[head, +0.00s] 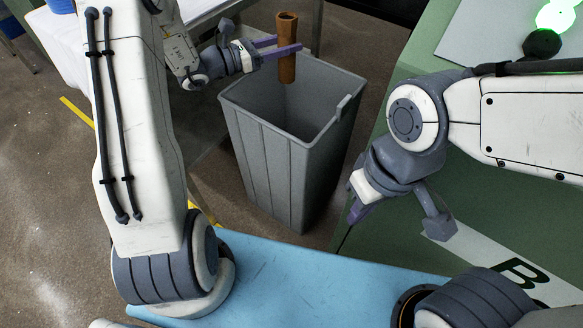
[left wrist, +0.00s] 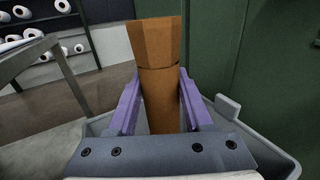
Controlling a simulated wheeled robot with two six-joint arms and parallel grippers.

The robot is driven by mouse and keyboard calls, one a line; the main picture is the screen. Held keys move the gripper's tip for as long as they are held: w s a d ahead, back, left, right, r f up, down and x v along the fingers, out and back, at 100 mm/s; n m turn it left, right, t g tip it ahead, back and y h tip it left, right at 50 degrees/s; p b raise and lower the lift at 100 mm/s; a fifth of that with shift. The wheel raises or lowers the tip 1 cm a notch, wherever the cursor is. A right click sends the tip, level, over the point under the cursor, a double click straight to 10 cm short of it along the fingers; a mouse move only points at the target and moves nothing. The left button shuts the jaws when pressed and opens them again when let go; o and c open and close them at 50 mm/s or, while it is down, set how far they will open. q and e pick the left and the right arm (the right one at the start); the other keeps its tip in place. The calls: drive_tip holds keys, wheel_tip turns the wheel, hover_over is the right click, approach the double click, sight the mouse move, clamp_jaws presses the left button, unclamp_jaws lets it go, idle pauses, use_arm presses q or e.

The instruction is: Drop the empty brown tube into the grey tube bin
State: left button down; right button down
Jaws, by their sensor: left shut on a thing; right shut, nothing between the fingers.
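The brown tube (head: 287,62) is upright, and its lower end hangs over the mouth of the grey tube bin (head: 270,160). My left gripper (head: 285,50) is shut on the tube around its middle. In the left wrist view the tube (left wrist: 160,85) stands between the two purple fingers, with the bin's rim (left wrist: 285,160) below and around them. The bin looks empty where I can see inside. My right gripper (head: 360,208) is shut and empty, to the right of the bin and lower in the head view.
A green machine body (head: 460,240) with a white strip stands right of the bin. A blue surface (head: 290,285) lies in front. A table with metal legs (head: 318,25) stands behind the bin. Shelves with white rolls (left wrist: 62,6) show in the left wrist view.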

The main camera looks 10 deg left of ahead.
use_arm(q)
wheel_tip(320, 180, down, 6)
drive_tip(key=b, duration=0.5)
drive_tip(key=shift+w+d, duration=0.1)
drive_tip(key=shift+c, duration=1.2)
unclamp_jaws()
drive_tip(key=p, duration=0.2)
approach(280, 67)
drive_tip(key=shift+x, duration=2.3)
drive_tip(key=shift+w+f, duration=0.1)
drive_tip(key=shift+w, duration=0.05)
